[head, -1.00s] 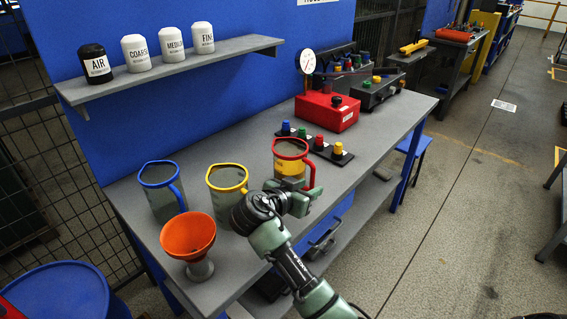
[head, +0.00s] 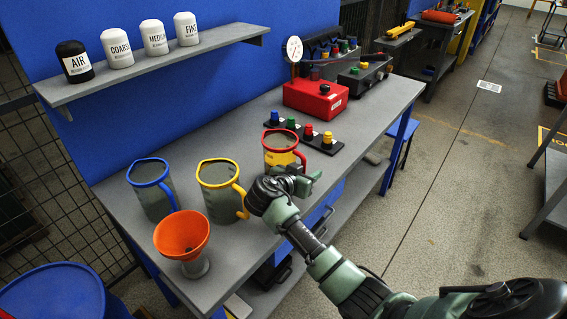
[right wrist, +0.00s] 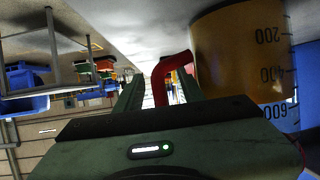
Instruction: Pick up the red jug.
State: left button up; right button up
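The red jug (head: 280,159) stands upright on the grey bench, with a red rim and handle and a yellow-amber body. My right gripper (head: 308,181) is just in front of it, at its handle side. In the right wrist view the two fingers (right wrist: 160,92) are apart, and the red handle (right wrist: 164,72) shows between them, nearer the right finger. I cannot tell whether a finger touches it. The jug's amber body (right wrist: 232,55), with measuring marks, is right of the fingers. My left gripper is not in view.
A yellow-rimmed jug (head: 221,200) and a blue-rimmed jug (head: 152,195) stand to the left. An orange funnel (head: 182,236) is near the front edge. A black strip with coloured knobs (head: 326,148) and a red box (head: 315,100) are behind the red jug.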

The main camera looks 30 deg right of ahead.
grip_shut()
dwell(1.4)
jog(key=shift+w+r, duration=0.1)
jog(key=shift+r, duration=0.05)
